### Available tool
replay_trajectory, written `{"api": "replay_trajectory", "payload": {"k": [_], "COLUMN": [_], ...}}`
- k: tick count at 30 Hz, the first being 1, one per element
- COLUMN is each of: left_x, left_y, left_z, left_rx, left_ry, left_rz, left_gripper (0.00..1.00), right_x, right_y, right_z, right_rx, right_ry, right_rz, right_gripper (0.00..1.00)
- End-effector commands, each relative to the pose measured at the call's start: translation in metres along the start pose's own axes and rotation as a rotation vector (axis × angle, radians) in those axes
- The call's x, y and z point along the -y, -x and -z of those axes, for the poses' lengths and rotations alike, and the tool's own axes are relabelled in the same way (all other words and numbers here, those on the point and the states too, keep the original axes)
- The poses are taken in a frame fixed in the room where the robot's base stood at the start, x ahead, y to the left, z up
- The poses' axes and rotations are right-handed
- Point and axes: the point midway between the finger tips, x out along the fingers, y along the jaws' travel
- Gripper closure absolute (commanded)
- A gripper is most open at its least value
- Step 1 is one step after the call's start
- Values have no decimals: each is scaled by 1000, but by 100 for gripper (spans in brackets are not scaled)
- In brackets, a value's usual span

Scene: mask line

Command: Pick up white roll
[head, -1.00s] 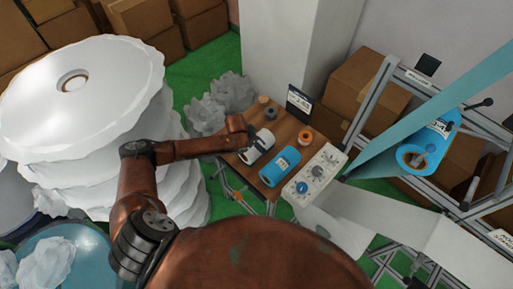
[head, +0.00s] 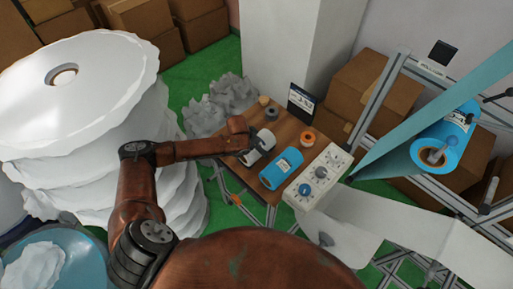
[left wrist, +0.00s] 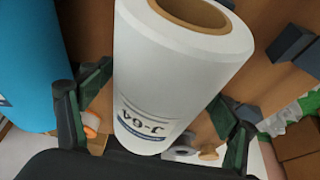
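The white roll (head: 261,146) lies on the small wooden table (head: 288,128), left of the blue roll (head: 281,168). My left gripper (head: 256,136) is at the white roll, coming from the left. In the left wrist view the white roll (left wrist: 180,75) fills the middle, with its label "J-64" and brown core visible. The fingers of the left gripper (left wrist: 155,110) are spread, one on each side of the roll. I cannot tell whether they touch it. The blue roll (left wrist: 28,65) is close beside the left finger. My right gripper is not in view.
An orange tape roll (head: 308,138), small grey and tan rolls, and a black sign (head: 301,99) stand on the table. A control box (head: 320,175) with knobs borders it on the right. Large white rolls (head: 80,95) stack at left. A metal frame (head: 385,95) holds blue film at right.

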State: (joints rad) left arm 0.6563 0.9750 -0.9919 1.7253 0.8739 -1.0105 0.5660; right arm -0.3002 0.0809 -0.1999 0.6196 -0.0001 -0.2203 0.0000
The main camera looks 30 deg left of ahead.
Motion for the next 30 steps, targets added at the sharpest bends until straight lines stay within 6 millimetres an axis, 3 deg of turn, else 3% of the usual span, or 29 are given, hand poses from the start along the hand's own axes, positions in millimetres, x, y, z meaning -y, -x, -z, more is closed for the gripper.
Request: {"api": "replay_trajectory", "payload": {"k": [19,30], "left_x": [0,0], "left_y": [0,2], "left_z": [0,1], "left_rx": [1,-1], "left_ry": [0,0], "left_rz": [-1,-1], "left_gripper": [65,67], "right_x": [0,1], "right_y": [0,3], "right_z": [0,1], "right_rx": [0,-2], "right_ry": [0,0], "right_rz": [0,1], "right_gripper": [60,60]}}
